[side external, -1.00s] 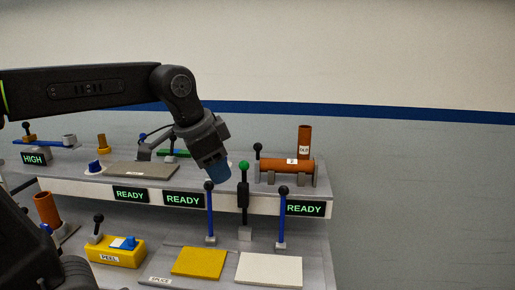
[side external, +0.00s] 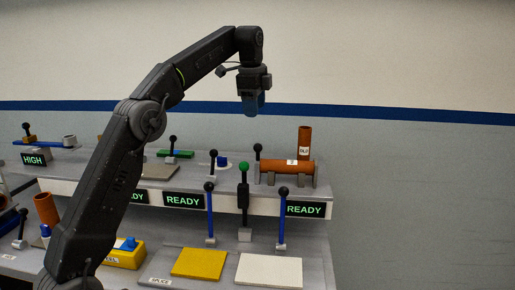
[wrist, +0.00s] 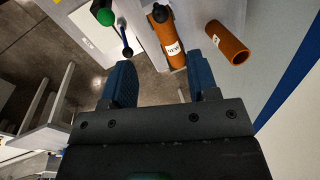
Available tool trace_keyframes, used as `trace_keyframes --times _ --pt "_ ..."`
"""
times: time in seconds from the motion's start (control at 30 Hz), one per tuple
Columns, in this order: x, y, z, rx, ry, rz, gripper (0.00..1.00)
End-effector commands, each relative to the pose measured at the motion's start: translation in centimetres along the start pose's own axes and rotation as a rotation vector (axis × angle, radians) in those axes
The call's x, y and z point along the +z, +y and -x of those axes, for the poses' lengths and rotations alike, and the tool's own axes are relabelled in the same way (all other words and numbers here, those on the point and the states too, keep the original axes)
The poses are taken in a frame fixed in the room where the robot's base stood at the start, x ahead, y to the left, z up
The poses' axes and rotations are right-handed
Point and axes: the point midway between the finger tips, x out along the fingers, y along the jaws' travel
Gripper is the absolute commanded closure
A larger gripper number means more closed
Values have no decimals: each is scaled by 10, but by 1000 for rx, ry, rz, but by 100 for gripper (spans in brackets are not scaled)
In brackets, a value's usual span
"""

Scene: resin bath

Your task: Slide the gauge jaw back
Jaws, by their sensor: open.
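My gripper (side external: 254,104) is open and empty, raised high above the upper shelf in the side view. In the wrist view its two blue fingers (wrist: 162,84) are apart with nothing between them. An orange pipe with a white label (side external: 287,171) lies across grey supports at the right of the upper shelf; it also shows in the wrist view (wrist: 168,45). A black-knobbed post (side external: 257,149) stands at the pipe's left end. This may be the gauge and its jaw handle, but no label confirms it. My gripper touches none of these.
A green-knobbed lever (side external: 244,190) and blue levers (side external: 209,215) stand at the shelf's front. An orange pipe (side external: 305,141) stands upright behind. A yellow pad (side external: 199,263) and white pad (side external: 269,270) lie below. The air around my gripper is clear.

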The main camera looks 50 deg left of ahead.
Motion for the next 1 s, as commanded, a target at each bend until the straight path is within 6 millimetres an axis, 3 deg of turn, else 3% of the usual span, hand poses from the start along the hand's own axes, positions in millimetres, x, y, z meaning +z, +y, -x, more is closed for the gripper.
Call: trace_keyframes --times 0.27,0.8,1.0 --pt "0 0 -24 2 0 -1 46" --pt "0 0 -122 1 1 1 46" --pt "0 0 -135 -2 2 1 46"
